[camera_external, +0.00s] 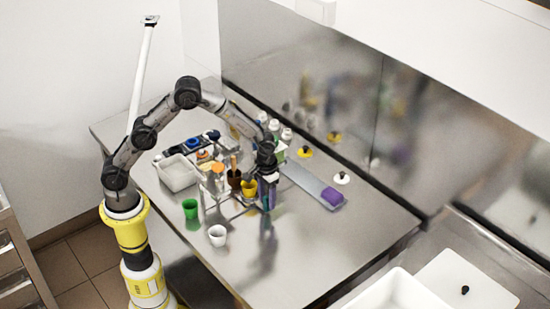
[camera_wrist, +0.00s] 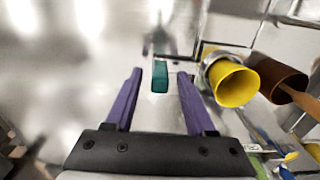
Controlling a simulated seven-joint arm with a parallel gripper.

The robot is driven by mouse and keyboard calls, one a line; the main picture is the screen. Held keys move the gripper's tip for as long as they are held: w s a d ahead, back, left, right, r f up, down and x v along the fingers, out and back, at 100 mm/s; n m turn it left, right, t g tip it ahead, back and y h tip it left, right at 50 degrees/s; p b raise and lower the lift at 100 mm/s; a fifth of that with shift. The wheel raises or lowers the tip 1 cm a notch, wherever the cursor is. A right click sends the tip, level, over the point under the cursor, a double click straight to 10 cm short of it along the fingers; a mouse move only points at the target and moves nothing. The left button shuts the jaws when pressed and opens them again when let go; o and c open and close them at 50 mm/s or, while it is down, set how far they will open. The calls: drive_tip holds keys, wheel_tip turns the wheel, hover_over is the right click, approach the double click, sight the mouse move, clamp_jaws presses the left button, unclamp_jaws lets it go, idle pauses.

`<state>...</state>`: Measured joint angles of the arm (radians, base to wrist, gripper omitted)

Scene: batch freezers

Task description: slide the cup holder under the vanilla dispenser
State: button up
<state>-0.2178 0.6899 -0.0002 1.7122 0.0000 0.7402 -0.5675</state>
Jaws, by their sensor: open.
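The cup holder is a thin metal frame with rings; its ring (camera_wrist: 214,56) holds a yellow cup (camera_wrist: 236,84), which also shows in the external view (camera_external: 249,188). A brown cup (camera_wrist: 280,78) with a wooden stick in it stands beside the yellow one. A teal block (camera_wrist: 160,76), seemingly the holder's handle, appears between the purple fingers. My gripper (camera_wrist: 159,74) is open and points down at the holder's right side in the external view (camera_external: 267,198). Contact with the teal block cannot be told. I cannot tell which dispenser is vanilla.
A metal strip with a purple block (camera_external: 332,197) lies along the back wall. Yellow (camera_external: 305,152) and white (camera_external: 342,178) knobbed pieces are near it. A white tray (camera_external: 178,172) is left.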

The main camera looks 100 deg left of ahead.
clamp_jaws()
idle(1.3)
